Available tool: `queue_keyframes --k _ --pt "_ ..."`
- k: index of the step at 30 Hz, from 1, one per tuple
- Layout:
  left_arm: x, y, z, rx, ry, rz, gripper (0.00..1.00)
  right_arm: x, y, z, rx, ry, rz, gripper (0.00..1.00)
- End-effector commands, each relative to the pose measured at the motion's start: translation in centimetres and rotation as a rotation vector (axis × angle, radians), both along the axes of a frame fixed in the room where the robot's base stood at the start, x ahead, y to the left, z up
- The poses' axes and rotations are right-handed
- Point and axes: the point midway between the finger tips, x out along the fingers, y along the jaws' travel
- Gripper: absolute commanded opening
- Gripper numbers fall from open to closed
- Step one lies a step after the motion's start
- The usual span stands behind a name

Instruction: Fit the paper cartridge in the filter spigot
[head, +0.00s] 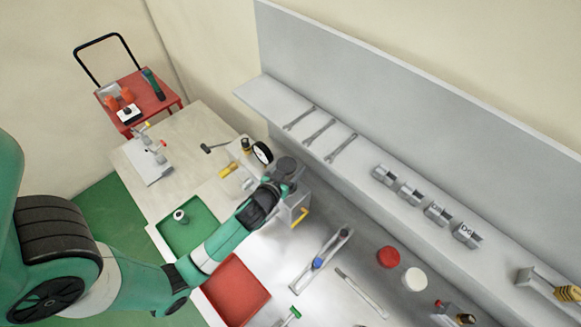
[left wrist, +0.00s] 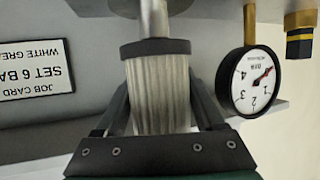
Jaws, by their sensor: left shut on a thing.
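The paper cartridge (left wrist: 160,90) is a pale pleated cylinder with a dark end cap (left wrist: 155,47), upright in the left wrist view. My left gripper (left wrist: 160,112) is shut on it, with one dark finger on each side. A bare metal spigot (left wrist: 153,18) comes down from above and meets the middle of the cap in the picture. I cannot tell how far the two are engaged. In the head view my left gripper (head: 277,190) is at the grey unit on the bench, and the cartridge is hidden. My right gripper is not in view.
A white-faced pressure gauge (left wrist: 250,82) hangs close to the right of the cartridge. A job card (left wrist: 35,70) is at the left. A green tray (head: 203,213) and a red tray (head: 237,290) lie on the bench. A yellow-handled valve (head: 300,217) sits near the gripper.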

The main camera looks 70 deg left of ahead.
Motion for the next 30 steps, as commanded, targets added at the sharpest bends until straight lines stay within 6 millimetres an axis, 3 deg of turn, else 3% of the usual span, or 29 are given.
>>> queue_keyframes --k 30 --pt "0.0 0.0 -2.3 0.001 -0.001 0.000 0.14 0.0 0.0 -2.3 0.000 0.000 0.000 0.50"
